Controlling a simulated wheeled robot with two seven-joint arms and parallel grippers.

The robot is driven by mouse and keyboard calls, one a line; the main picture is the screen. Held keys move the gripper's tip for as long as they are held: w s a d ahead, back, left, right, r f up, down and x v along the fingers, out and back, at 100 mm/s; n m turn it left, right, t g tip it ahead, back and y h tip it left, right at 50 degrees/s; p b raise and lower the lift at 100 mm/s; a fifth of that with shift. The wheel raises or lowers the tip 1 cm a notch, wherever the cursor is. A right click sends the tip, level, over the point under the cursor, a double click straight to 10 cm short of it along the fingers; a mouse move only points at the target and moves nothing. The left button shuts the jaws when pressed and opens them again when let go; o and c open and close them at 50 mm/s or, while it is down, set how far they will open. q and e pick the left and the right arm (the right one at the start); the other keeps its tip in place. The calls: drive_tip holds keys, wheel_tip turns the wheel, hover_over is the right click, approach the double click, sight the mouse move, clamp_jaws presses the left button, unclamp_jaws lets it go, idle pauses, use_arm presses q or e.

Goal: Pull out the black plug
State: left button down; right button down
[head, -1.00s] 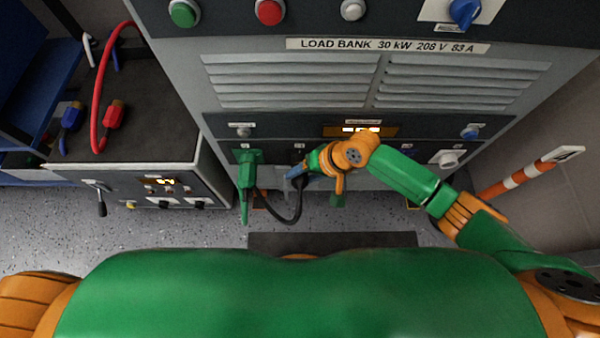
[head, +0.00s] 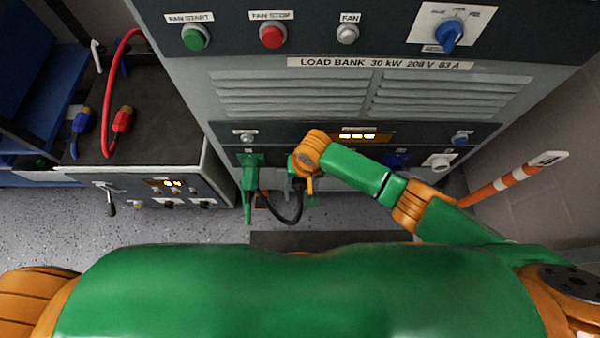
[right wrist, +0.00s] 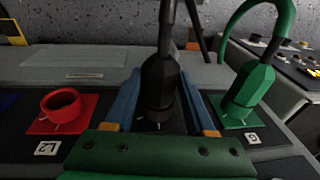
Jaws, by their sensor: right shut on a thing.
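The black plug (right wrist: 160,85) stands between the two blue fingers of my right gripper (right wrist: 160,92) in the right wrist view. The gripper is shut on it. A dark cable leaves the plug's far end. The plug's foot is partly hidden by the gripper, so I cannot tell how deep it sits in its socket. In the head view my right gripper (head: 300,168) is at the load bank's lower panel, just right of the green plug (head: 249,175), and my wrist hides most of the black plug. My left gripper is not in view.
The green plug (right wrist: 250,85) sits in the socket marked G, right of the black plug. An empty red socket (right wrist: 63,108) marked L2 is on the left. A blue socket (head: 397,160) shows further right. An orange-striped post (head: 505,182) stands at the right.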

drive_tip(key=shift+a+f+h+b, duration=0.15)
drive_tip(key=shift+a+h+b, duration=0.15)
drive_tip(key=shift+h, duration=0.9)
drive_tip(key=shift+c, duration=0.8)
unclamp_jaws()
drive_tip(key=shift+d+r, duration=0.1)
drive_tip(key=shift+r, duration=0.1)
drive_tip(key=shift+c, duration=1.4)
